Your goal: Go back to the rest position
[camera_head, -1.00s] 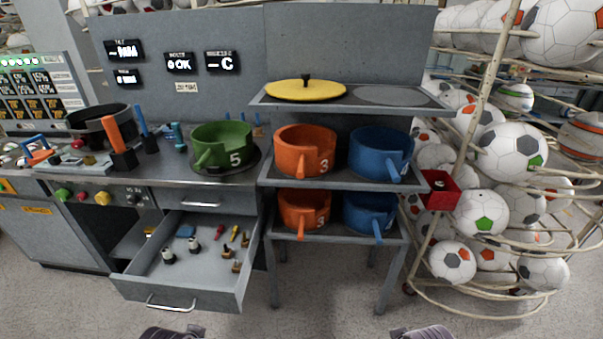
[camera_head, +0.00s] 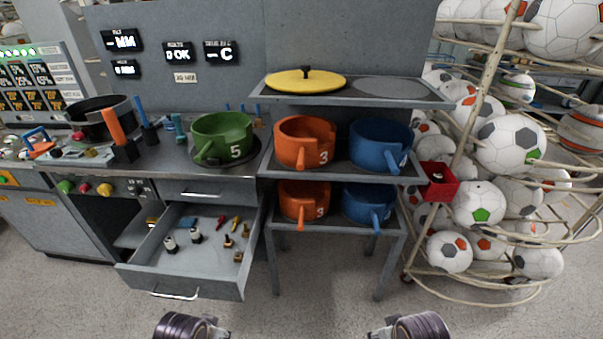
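Only the purple-grey rounded parts of my two arms show at the bottom edge of the head view, one left of centre and one right of centre. Their fingers are not visible, so I cannot see either gripper. Both arm parts are apart from the furniture, over the grey floor (camera_head: 330,310). The open drawer (camera_head: 190,272) holds several small tools and pieces. A green pot (camera_head: 222,125) marked 5 stands on the counter at its right end.
A shelf stand (camera_head: 340,170) holds two orange pots (camera_head: 304,130) and two blue pots (camera_head: 370,140). A yellow lid (camera_head: 290,82) lies on its top shelf. A ball rack (camera_head: 480,290) stands at the right with a red box (camera_head: 437,185). Floor in front is clear.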

